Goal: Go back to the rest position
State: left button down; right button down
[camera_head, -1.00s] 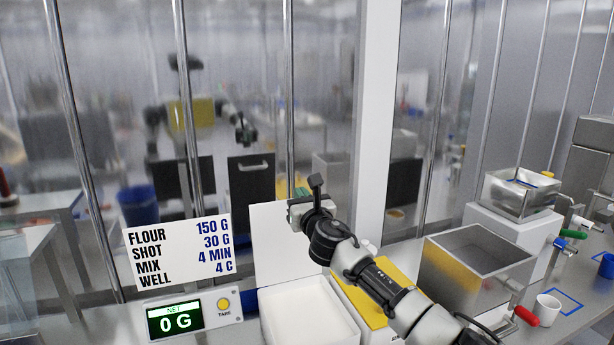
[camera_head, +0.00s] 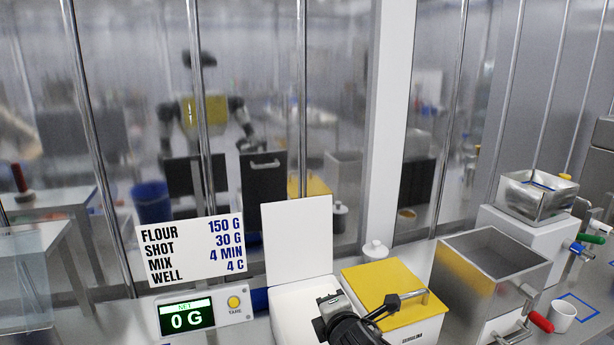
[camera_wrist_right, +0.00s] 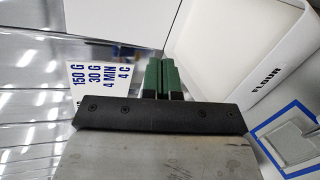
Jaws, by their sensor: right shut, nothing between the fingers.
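My right arm comes in at the bottom middle of the head view. Its dark wrist (camera_head: 345,322) is in front of the white flour bin and the yellow-lidded bin; the fingertips cannot be made out there. In the right wrist view my right gripper (camera_wrist_right: 166,77) shows two green fingers pressed together with nothing between them. The white flour bin (camera_wrist_right: 255,62) is to the right of the fingers, apart from them. The recipe sign (camera_wrist_right: 98,85) is to their left. My left gripper is in neither view.
The flour bin's raised white lid (camera_head: 298,240) stands upright. The yellow-lidded bin (camera_head: 385,288), a steel hopper (camera_head: 492,275) with a red handle, and a white cup (camera_head: 562,316) stand to the right. The scale display (camera_head: 187,317) reads 0 G. A glass wall closes the back.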

jog(key=s+d+f+m+g, duration=0.1)
jog(key=s+f+m, duration=0.1)
jog(key=s, duration=0.1)
jog(key=s+d+f+m+g, duration=0.1)
jog(key=s+f+m, duration=0.1)
jog(key=s+f, duration=0.1)
jog(key=s+d+f+m+h, duration=0.1)
jog(key=s+d+f+m, duration=0.1)
jog(key=s, duration=0.1)
jog(key=shift+f+m+g, duration=0.4)
jog(key=s+d+f+m+g+h, duration=0.1)
jog(key=s+d+f+m+g, duration=0.3)
jog(key=s, duration=0.5)
jog(key=s+d+f+m+g, duration=0.1)
jog(key=s+d+m, duration=0.4)
jog(key=s, duration=0.4)
jog(key=s+d+f+m+g+h, duration=0.1)
jog(key=s+d+f+m+g, duration=0.2)
jog(key=s+m, duration=0.5)
notch_tip(320, 180, down, 28)
jog(key=s+f+n+g+b, duration=0.1)
jog(key=s+n+b, duration=0.1)
jog(key=n+b, duration=0.15)
jog(key=s+d+f+g+b, duration=0.1)
jog(key=s+d+f+b, duration=0.1)
jog(key=s+f, duration=1.4)
notch_tip(320, 180, down, 3)
jog(key=shift+s+d+f+m+b, duration=0.1)
jog(key=shift+s+d+m+b, duration=0.05)
jog(key=shift+d+m+b, duration=0.3)
